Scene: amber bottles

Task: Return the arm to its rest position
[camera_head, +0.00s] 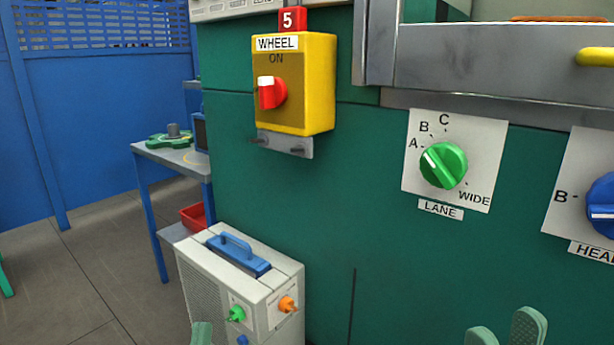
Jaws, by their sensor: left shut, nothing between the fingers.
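My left gripper (202,334) shows only as a small pale green tip at the bottom edge, in front of the lower part of a grey box. It is shut and empty; the rest of it is out of frame. My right gripper (505,330) shows at the bottom right as two pale green fingertips with a gap between them. It is open, with nothing visible between the tips. Both are low in front of the green machine panel (300,200). The arms themselves are out of view.
The panel carries a yellow WHEEL switch box (310,85), a green LANE dial (444,165) and a blue dial (603,205). A grey box (205,290) with a blue handle stands at lower left. A small table (160,155) stands behind it. Floor (90,270) is clear at left.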

